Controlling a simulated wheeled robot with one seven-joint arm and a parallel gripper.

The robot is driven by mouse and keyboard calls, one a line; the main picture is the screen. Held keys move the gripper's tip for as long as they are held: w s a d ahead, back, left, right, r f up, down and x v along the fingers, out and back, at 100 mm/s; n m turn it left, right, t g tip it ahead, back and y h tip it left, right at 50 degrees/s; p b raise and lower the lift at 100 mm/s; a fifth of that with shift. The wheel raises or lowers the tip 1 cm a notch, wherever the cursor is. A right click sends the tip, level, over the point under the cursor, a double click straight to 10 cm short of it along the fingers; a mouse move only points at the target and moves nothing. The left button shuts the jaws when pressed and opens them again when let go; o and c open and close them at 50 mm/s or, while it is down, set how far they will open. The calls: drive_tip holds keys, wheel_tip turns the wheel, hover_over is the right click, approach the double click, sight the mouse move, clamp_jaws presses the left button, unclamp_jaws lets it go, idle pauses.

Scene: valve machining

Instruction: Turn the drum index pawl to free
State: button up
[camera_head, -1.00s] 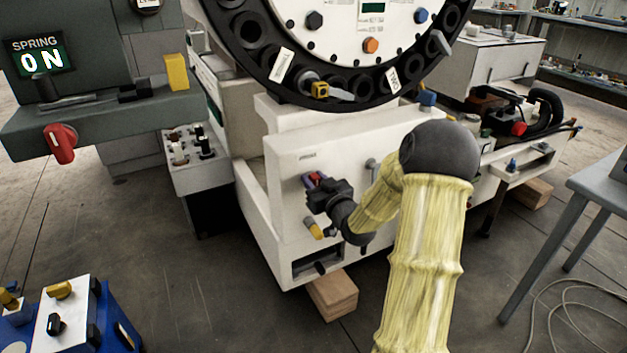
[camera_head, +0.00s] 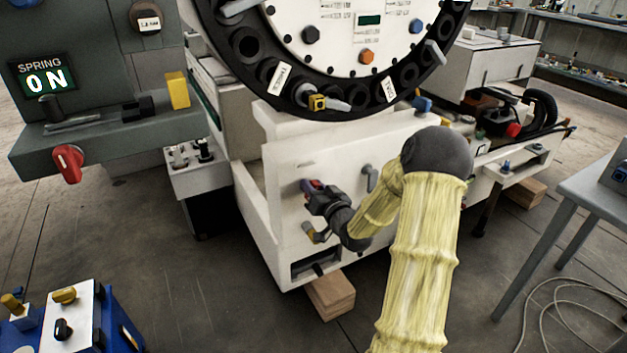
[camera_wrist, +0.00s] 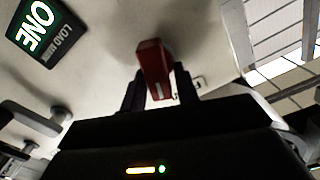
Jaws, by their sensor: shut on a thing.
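A red handle (camera_wrist: 153,66) stands out from the white front panel of the drum machine. I take it to be the drum index pawl; the label beside it is partly hidden. My gripper (camera_wrist: 160,90) is shut on it, one dark finger on each side. In the head view the handle (camera_head: 311,185) shows as a small red and purple piece beyond my gripper (camera_head: 318,193), which covers part of it. The large black-rimmed drum (camera_head: 350,100) is above, with a white face.
A dark display (camera_wrist: 45,25) is near the handle. A grey console with a red lever (camera_head: 67,163) is at left, a grey table (camera_head: 595,190) at right.

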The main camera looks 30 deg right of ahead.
drive_tip(key=m+p, duration=0.2)
drive_tip(key=m, duration=0.1)
drive_tip(key=shift+s+d+f+p, duration=0.1)
drive_tip(key=shift+s+d+p, duration=0.1)
drive_tip(key=shift+p, duration=0.1)
drive_tip(key=m+p, duration=0.2)
drive_tip(key=m, duration=0.1)
drive_tip(key=m+p, duration=0.1)
drive_tip(key=p, duration=0.1)
drive_tip(key=shift+d+f, duration=0.2)
drive_tip(key=shift+f, duration=0.1)
drive_tip(key=m+p, duration=0.2)
drive_tip(key=m, duration=0.1)
drive_tip(key=shift+f, duration=0.15)
drive_tip(key=shift+f+m+p, duration=0.2)
drive_tip(key=shift+m+p, duration=0.3)
drive_tip(key=shift+m, duration=0.4)
drive_tip(key=shift+f+m+p, duration=0.2)
drive_tip(key=shift+m+p, duration=0.3)
drive_tip(key=shift+m, duration=0.4)
drive_tip(key=o, duration=0.7)
drive_tip(key=shift+w, duration=0.1)
drive_tip(key=shift+o, duration=0.2)
drive_tip(key=shift+r, duration=0.1)
